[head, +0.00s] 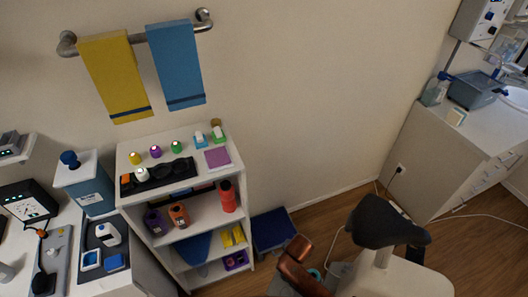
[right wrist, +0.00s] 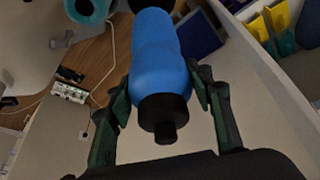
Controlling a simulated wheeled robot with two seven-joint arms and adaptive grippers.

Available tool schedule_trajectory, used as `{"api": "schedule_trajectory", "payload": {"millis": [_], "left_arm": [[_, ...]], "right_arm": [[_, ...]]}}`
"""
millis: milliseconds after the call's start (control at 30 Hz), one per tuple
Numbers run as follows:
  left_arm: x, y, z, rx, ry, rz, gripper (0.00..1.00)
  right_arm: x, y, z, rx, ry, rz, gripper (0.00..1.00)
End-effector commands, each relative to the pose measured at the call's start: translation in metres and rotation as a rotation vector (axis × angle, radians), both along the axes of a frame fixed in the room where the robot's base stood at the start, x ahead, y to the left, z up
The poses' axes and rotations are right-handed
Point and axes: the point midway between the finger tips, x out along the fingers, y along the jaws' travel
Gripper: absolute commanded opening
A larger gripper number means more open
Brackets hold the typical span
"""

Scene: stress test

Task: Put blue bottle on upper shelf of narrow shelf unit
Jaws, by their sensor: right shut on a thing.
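My right gripper (right wrist: 161,84) shows in the right wrist view, with its dark green and black fingers on either side of a blue bottle (right wrist: 160,52). It is shut on the bottle, whose black cap points toward the wrist camera. I cannot make out the bottle or this gripper in the head view. The white narrow shelf unit (head: 243,174) stands against the wall at left centre. Its shelf below the top holds a purple bottle (head: 155,221), an orange bottle (head: 179,214) and a red bottle (head: 228,196). My left gripper is not in view.
The unit's top holds a black tray (head: 157,176), a purple pad (head: 217,158) and small bottles. Yellow items (head: 232,236) lie lower in the unit. A blue bin (head: 273,229) stands at its right. A brown object (head: 298,263) and a dark padded object (head: 384,222) stand in front.

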Motion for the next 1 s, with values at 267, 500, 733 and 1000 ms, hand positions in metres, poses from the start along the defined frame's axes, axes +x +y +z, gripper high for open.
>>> {"api": "schedule_trajectory", "payload": {"millis": [267,500,733,1000], "left_arm": [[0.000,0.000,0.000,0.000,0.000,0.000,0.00],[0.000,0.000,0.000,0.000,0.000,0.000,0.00],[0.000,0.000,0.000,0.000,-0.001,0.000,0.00],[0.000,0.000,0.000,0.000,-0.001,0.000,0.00]], "right_arm": [[0.043,-0.026,0.139,-0.005,-0.022,0.000,0.00],[0.031,-0.042,0.254,-0.006,-0.017,0.069,0.00],[0.007,-0.054,0.312,-0.004,-0.009,0.127,0.00],[0.001,-0.058,0.324,-0.003,-0.007,0.140,0.00]]}}
